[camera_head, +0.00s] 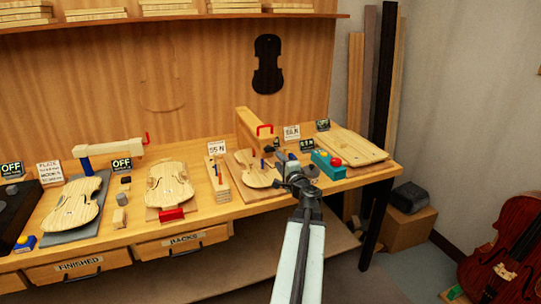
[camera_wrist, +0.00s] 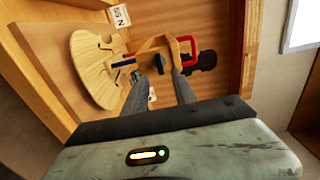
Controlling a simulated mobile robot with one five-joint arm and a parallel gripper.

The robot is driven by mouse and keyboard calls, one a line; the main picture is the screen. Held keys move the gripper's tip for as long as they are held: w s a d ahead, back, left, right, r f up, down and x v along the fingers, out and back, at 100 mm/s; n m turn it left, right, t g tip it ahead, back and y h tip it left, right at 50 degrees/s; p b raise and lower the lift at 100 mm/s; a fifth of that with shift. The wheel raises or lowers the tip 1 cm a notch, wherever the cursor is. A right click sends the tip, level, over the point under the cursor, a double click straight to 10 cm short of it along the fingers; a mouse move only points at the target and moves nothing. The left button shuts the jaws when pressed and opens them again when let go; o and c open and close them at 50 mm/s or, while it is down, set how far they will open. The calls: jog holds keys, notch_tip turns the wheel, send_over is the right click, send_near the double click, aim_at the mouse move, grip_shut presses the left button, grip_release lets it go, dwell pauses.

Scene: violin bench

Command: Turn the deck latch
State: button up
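No part is labelled as the deck latch, so I cannot tell for certain which it is. A red handle (camera_head: 265,128) sits at the end of a wooden arm (camera_head: 247,124) above the right-hand violin plate (camera_head: 260,175). In the wrist view, the red handle (camera_wrist: 193,50) and wooden arm (camera_wrist: 150,45) are beyond the fingertips. The fingers partly cover the fixture behind.
A teal box with a red button (camera_head: 328,162) and a pale board (camera_head: 350,146) lie right of my gripper. Small displays (camera_head: 307,144) stand behind.

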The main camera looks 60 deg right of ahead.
aim_at(270, 151)
jog(key=x, duration=0.8)
jog(key=shift+w+a, duration=0.1)
